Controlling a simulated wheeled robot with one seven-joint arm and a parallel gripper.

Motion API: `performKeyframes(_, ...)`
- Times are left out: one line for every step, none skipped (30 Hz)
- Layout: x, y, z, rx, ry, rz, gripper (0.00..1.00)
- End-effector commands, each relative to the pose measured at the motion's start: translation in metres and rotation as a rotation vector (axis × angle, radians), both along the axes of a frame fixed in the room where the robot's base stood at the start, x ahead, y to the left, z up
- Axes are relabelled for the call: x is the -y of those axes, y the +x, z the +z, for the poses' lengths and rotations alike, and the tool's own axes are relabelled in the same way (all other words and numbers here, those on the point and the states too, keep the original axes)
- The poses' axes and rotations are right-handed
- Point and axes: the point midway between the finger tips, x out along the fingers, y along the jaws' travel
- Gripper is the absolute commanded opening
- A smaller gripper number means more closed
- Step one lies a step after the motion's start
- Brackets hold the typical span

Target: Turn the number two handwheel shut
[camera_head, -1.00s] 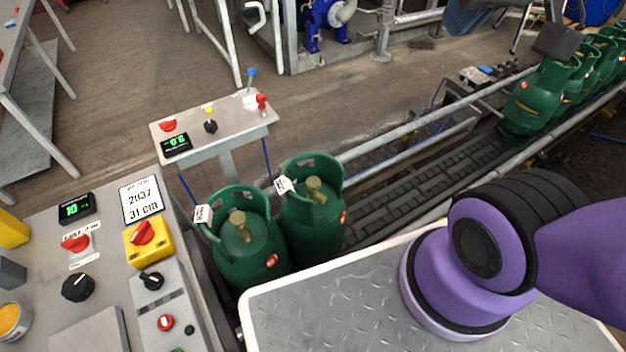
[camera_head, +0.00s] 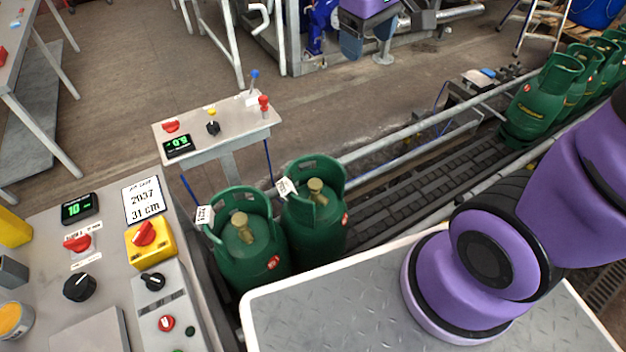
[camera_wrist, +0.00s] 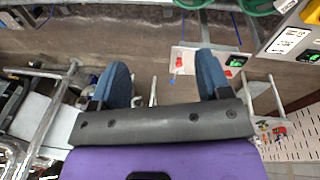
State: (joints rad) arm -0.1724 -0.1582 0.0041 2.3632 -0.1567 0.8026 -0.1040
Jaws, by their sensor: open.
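No label reading number two is legible, so I cannot tell which part is that handwheel. Two green cylinders, left (camera_head: 245,240) and right (camera_head: 314,210), stand upright on the conveyor, each with a brass-coloured valve top and a white tag too small to read. Red knobs show on the far panel (camera_head: 172,127), the near console (camera_head: 77,243) and its yellow box (camera_head: 144,233). My gripper (camera_wrist: 161,72) is open and empty, its blue fingers apart. In the head view it hangs at the top, beyond the conveyor, apart from cylinders and panels.
The far panel (camera_head: 225,135) carries a display and small levers. The near console (camera_head: 110,285) fills the lower left. More green cylinders (camera_head: 540,98) stand on the conveyor at right. A rail (camera_head: 400,145) runs alongside.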

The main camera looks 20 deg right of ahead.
Motion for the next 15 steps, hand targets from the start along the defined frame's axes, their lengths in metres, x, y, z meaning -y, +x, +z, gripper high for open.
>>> performKeyframes(-0.006,0.01,-0.013,-0.03,-0.015,0.03,0.71)
performKeyframes(-0.009,0.015,-0.02,-0.044,-0.022,0.045,0.71)
performKeyframes(-0.013,0.022,-0.029,-0.062,-0.033,0.069,0.71)
performKeyframes(-0.016,0.027,-0.036,-0.074,-0.041,0.087,0.71)
performKeyframes(-0.02,0.032,-0.044,-0.088,-0.049,0.104,0.71)
performKeyframes(-0.024,0.038,-0.054,-0.107,-0.058,0.128,0.71)
performKeyframes(-0.027,0.042,-0.062,-0.121,-0.066,0.146,0.71)
performKeyframes(-0.031,0.047,-0.07,-0.134,-0.075,0.163,0.71)
performKeyframes(-0.035,0.052,-0.081,-0.151,-0.084,0.187,0.71)
performKeyframes(-0.039,0.056,-0.089,-0.165,-0.091,0.205,0.71)
performKeyframes(-0.042,0.059,-0.098,-0.179,-0.099,0.224,0.71)
performKeyframes(-0.047,0.064,-0.11,-0.197,-0.109,0.249,0.71)
performKeyframes(-0.05,0.066,-0.119,-0.211,-0.116,0.266,0.71)
performKeyframes(-0.054,0.069,-0.128,-0.225,-0.123,0.284,0.71)
performKeyframes(-0.059,0.073,-0.141,-0.243,-0.131,0.308,0.71)
